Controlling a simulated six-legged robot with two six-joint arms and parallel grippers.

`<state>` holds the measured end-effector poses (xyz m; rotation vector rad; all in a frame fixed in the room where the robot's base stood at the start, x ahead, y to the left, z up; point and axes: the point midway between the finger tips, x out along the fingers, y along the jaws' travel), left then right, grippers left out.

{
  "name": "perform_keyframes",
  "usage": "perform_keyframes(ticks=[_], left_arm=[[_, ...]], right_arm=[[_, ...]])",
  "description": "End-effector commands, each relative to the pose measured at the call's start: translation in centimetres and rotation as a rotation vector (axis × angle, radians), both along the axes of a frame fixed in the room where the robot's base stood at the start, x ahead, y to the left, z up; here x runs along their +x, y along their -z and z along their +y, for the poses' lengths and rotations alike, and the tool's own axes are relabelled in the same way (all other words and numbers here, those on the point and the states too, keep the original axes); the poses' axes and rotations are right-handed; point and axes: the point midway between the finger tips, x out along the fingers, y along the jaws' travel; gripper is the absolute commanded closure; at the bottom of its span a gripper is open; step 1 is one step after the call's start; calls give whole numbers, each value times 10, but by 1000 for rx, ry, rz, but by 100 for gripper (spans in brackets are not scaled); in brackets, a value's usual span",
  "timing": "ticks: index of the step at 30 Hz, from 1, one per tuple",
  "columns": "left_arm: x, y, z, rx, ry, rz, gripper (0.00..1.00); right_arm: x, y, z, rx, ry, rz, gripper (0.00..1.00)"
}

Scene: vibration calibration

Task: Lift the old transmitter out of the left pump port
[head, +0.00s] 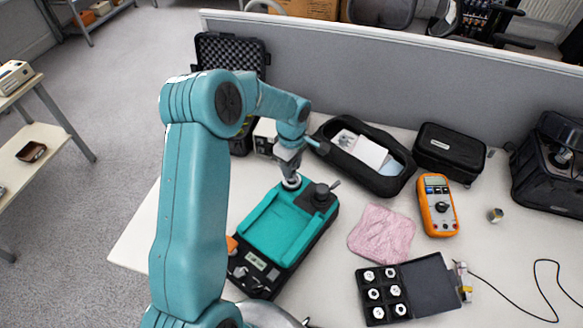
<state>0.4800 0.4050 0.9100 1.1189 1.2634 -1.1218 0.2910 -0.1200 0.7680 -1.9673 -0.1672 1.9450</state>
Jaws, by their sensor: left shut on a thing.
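My left gripper (289,167) reaches down at the back left corner of a teal and black device (277,232), which I take to be the pump. It is shut on a small grey round piece (291,182), seemingly the old transmitter. The jaws and arm partly hide this piece. I cannot tell whether it still sits in the left port or is just above it. A black knob-like part (321,191) stands to the right of it on the pump. My right gripper is not in view.
An open black case (392,292) with several round white parts lies front right. A pink cloth (383,234), an orange multimeter (438,206) and a black pouch (342,168) lie right of the pump. A grey partition (400,82) closes the table's back.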

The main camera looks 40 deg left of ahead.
Motion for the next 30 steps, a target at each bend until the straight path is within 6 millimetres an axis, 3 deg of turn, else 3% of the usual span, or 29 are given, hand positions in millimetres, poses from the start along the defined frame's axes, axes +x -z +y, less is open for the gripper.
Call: perform_keyframes(ticks=[5,8,18,24,30], left_arm=[[1,-25,0,2,0,-8,100],[2,-49,1,3,0,-9,100],[2,-153,0,2,0,-7,100],[1,-186,0,1,1,-3,100],[0,-205,0,1,0,-1,100]], right_arm=[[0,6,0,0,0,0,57],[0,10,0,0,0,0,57],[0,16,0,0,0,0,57],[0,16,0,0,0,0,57],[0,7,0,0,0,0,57]])
